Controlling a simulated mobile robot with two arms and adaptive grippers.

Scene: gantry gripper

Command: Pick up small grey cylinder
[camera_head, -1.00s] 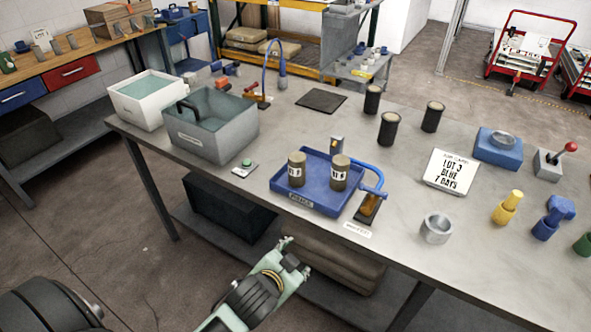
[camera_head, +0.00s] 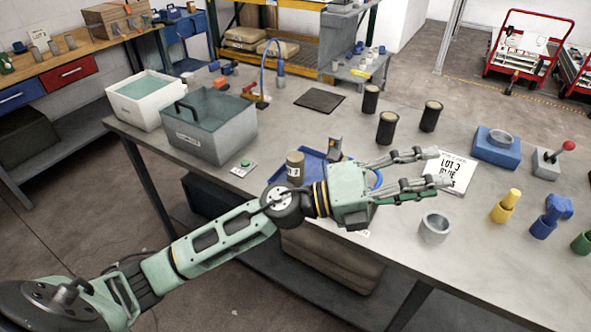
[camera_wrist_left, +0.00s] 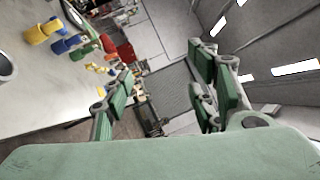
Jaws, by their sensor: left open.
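The small grey cylinder (camera_head: 434,231) stands upright on the grey table near its front edge, with an open hollow top. Part of a grey ring-like thing, likely the same cylinder, shows at the left edge of the left wrist view (camera_wrist_left: 6,68). My left gripper (camera_head: 438,167) is open and empty over the table, above and behind the cylinder in the head view, fingers pointing right. In the left wrist view its spread fingers (camera_wrist_left: 160,90) have nothing between them. My right gripper is not in view.
A white sign (camera_head: 458,176) is partly behind my fingers. Yellow (camera_head: 506,208) and blue (camera_head: 548,222) pieces stand right of the grey cylinder. Black cylinders (camera_head: 387,128) stand farther back.

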